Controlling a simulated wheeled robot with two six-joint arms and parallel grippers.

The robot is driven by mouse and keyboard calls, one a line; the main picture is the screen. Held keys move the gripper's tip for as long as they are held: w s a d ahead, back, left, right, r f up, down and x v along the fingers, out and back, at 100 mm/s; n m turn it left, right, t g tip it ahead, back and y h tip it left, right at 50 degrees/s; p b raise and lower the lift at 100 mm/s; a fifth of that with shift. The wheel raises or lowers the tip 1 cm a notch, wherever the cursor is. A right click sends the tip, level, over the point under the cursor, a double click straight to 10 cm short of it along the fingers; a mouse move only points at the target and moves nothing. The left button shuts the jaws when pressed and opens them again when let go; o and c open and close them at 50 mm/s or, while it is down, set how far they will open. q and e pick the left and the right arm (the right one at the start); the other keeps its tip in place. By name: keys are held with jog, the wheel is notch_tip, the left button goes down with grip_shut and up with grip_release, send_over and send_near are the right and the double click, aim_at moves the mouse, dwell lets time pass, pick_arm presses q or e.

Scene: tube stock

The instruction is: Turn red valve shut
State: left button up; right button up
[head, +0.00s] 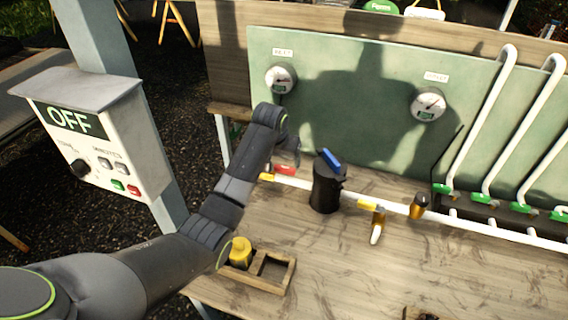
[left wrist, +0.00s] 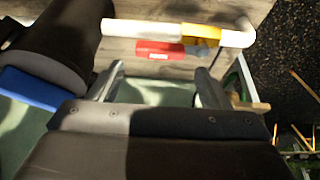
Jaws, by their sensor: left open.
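The red valve handle (head: 285,169) is a short bar by the left end of the white pipe (head: 300,183) on the bench. In the left wrist view the red handle (left wrist: 160,49) lies roughly parallel to the pipe, close beside its yellow fitting (left wrist: 201,31). My left gripper (head: 293,150) is near the handle in the head view, partly hidden by its own wrist. In the left wrist view its two fingers (left wrist: 160,70) are apart and empty, with the handle just beyond the tips, between them. Contact does not show. My right gripper is not in view.
A black canister with a blue handle (head: 327,185) stands close right of the gripper. Two gauges (head: 281,79) are on the green back panel (head: 350,60). A wooden tray (head: 277,285) with a yellow object is at the front left. A control box (head: 110,140) reads OFF.

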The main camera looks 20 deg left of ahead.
aim_at(284, 167)
pick_arm(q)
jog(key=x, duration=0.3)
jog(key=shift+w+f, duration=0.1)
jog(key=shift+f, duration=0.15)
jog(key=shift+w+f, duration=0.25)
jog(key=shift+f, duration=0.35)
jog(key=shift+w+f, duration=0.1)
jog(key=shift+f, duration=0.1)
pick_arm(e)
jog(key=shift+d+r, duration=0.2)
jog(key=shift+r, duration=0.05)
